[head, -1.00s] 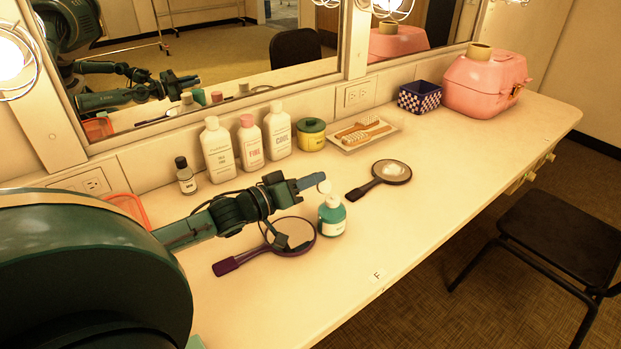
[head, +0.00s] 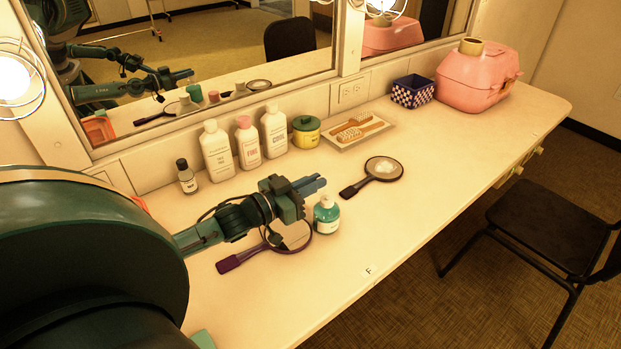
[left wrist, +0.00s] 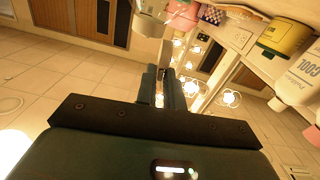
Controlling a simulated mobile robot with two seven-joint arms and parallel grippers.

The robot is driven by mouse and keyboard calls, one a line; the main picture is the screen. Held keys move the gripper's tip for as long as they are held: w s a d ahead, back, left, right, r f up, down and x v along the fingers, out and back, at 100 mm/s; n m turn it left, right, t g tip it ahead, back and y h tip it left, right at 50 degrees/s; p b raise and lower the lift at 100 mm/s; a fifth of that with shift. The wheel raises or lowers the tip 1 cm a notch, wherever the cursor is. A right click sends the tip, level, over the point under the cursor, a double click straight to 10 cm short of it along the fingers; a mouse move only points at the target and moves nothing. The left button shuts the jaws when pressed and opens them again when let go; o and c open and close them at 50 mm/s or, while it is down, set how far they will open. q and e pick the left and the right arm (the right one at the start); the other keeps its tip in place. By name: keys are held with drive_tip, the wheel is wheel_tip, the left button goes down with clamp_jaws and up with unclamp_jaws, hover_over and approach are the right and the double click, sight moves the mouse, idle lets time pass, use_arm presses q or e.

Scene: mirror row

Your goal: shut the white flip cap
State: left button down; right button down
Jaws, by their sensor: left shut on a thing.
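My right gripper is not in view.
A dark hand mirror (head: 232,263) lies left of the bottle under my arm, another (head: 383,170) lies to the right. Several white bottles (head: 217,152), a yellow jar (head: 306,134) and a brush tray (head: 384,129) line the wall.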

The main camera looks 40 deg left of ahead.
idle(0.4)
use_arm(q)
drive_tip(key=c, duration=1.6)
unclamp_jaws()
drive_tip(key=shift+s, duration=0.1)
drive_tip(key=v, duration=1.3)
drive_tip(key=shift+d+r, duration=0.1)
